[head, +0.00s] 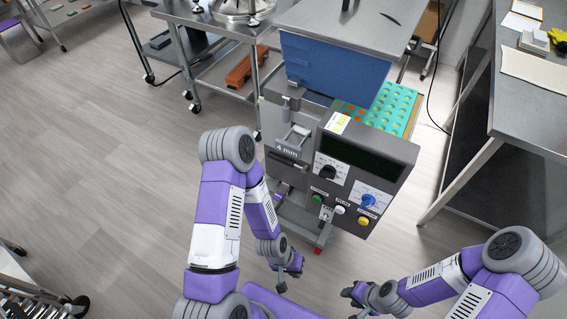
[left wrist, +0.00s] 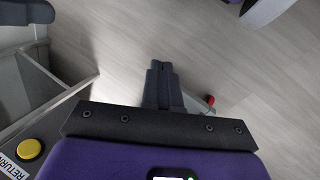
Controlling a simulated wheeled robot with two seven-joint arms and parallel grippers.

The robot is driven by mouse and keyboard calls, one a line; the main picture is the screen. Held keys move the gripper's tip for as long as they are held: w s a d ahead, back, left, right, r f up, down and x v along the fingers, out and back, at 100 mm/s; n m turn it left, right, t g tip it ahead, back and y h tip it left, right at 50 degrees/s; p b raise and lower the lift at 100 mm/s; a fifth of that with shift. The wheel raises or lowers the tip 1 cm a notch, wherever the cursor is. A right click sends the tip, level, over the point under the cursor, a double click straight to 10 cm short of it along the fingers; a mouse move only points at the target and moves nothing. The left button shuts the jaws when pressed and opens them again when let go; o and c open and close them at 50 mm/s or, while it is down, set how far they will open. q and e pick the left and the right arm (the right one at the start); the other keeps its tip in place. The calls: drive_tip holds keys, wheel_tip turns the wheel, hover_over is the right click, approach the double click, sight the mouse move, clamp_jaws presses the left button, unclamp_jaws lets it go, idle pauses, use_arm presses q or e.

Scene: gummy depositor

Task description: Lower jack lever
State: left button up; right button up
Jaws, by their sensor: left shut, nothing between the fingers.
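The grey depositor machine (head: 335,160) stands ahead of me in the head view, with a "4 mm" label on its front left. A silver lever-like handle (head: 297,137) sits above that label; I cannot tell whether it is the jack lever. My left gripper (head: 282,287) is low in front of the machine, pointing down and apart from it. In the left wrist view its fingers (left wrist: 161,66) are together and hold nothing. My right gripper (head: 349,292) is low at the right, its fingers too small to judge.
The control panel has a yellow button (head: 367,221), marked RETURN in the left wrist view (left wrist: 29,149). A red part (head: 318,250) sits at the machine's foot. A green mold tray (head: 388,108) lies behind the panel. A steel table (head: 535,110) stands right; floor (head: 90,150) is clear left.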

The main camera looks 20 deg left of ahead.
use_arm(q)
drive_tip(key=shift+o, duration=1.1)
drive_tip(key=shift+f, duration=0.1)
drive_tip(key=o, duration=0.7)
drive_tip(key=w+a+f+m+y, duration=0.1)
drive_tip(key=a, duration=0.1)
drive_tip(key=w+a+f+m+t+y+p, duration=0.1)
drive_tip(key=a, duration=0.1)
drive_tip(key=w+a+f+m+t+y, duration=0.1)
drive_tip(key=w+a, duration=0.1)
drive_tip(key=shift+w+a+y, duration=0.1)
drive_tip(key=shift+a+y, duration=0.15)
drive_tip(key=shift+y, duration=0.15)
drive_tip(key=m+t+y+p, duration=0.3)
drive_tip(key=m+t+y, duration=0.2)
drive_tip(key=m+t, duration=0.8)
approach(288, 162)
drive_tip(key=w+a+m, duration=0.1)
drive_tip(key=a, duration=0.2)
drive_tip(key=shift+g, duration=0.4)
drive_tip(key=shift+f+b+x, duration=0.1)
drive_tip(key=shift+b+x, duration=0.2)
drive_tip(key=shift+x, duration=1.6)
drive_tip(key=shift+f+b+x, duration=0.15)
drive_tip(key=shift+b+x, duration=0.1)
drive_tip(key=shift+x, duration=1.65)
drive_tip(key=shift+d, duration=0.1)
